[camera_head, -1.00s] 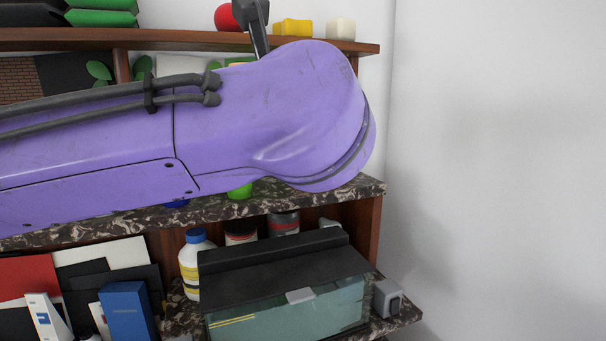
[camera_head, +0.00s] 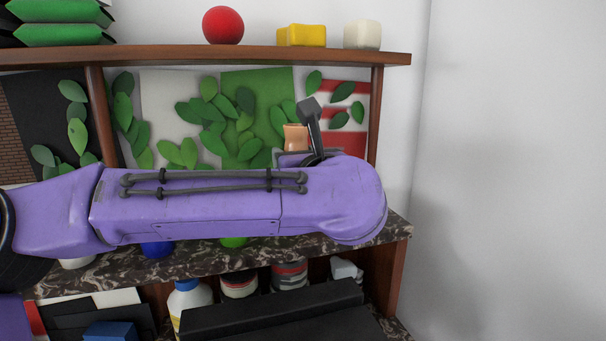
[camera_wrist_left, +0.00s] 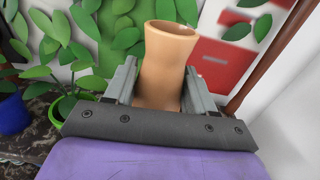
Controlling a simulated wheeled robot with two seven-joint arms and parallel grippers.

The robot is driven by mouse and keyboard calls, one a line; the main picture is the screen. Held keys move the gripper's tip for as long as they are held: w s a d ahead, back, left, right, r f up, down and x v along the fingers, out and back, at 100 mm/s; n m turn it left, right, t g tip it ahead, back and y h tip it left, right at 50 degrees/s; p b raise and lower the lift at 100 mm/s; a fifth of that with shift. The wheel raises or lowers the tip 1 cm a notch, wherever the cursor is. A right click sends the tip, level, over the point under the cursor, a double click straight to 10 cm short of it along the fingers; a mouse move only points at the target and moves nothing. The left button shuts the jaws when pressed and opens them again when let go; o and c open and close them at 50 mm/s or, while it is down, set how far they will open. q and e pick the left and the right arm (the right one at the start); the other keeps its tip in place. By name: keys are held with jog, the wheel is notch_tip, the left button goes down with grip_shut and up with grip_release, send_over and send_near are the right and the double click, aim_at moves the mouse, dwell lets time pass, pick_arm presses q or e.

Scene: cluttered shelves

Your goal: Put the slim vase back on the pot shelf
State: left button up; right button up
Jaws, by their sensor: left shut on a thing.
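The slim vase is a tan-orange flared pot; its rim (camera_head: 296,137) shows above my arm in the head view. In the left wrist view the vase (camera_wrist_left: 166,52) stands nearly upright between the jaws of my left gripper (camera_wrist_left: 160,78), which is shut on it. My left arm hides most of the gripper (camera_head: 297,152) and the vase's lower part in the head view. The pot shelf is the marble-topped board (camera_head: 262,260). A blue pot (camera_head: 157,249) and a green pot (camera_head: 233,242) stand on it. I cannot tell whether the vase touches the shelf. My right gripper is out of view.
An upper wooden shelf (camera_head: 170,58) carries a red ball (camera_head: 223,25) and yellow and white blocks. A wooden post (camera_head: 376,120) stands right of the vase. Leafy plants and panels fill the back. Below are a bottle (camera_head: 190,298), jars and a black-topped box (camera_head: 275,308).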

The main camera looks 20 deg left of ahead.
pick_arm(q)
jog(key=shift+w+f+p, duration=0.6)
jog(key=shift+w+f, duration=0.6)
jog(key=shift+f, duration=0.05)
jog(key=f, duration=0.1)
jog(key=f+p, duration=0.1)
jog(key=f, duration=0.2)
jog(key=shift+w+f+p, duration=0.1)
jog(key=shift+w+p, duration=0.25)
jog(key=shift+p, duration=0.05)
jog(key=shift+w+f, duration=0.15)
jog(key=shift+f, duration=0.2)
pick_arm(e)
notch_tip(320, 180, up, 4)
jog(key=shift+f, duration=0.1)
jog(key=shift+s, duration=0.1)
pick_arm(q)
jog(key=shift+s+f+b, duration=0.1)
jog(key=shift+s+b, duration=0.1)
jog(key=shift+b, duration=0.1)
jog(key=o, duration=1.3)
jog(key=shift+w, duration=0.1)
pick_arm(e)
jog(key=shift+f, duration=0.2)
pick_arm(q)
jog(key=shift+o, duration=0.2)
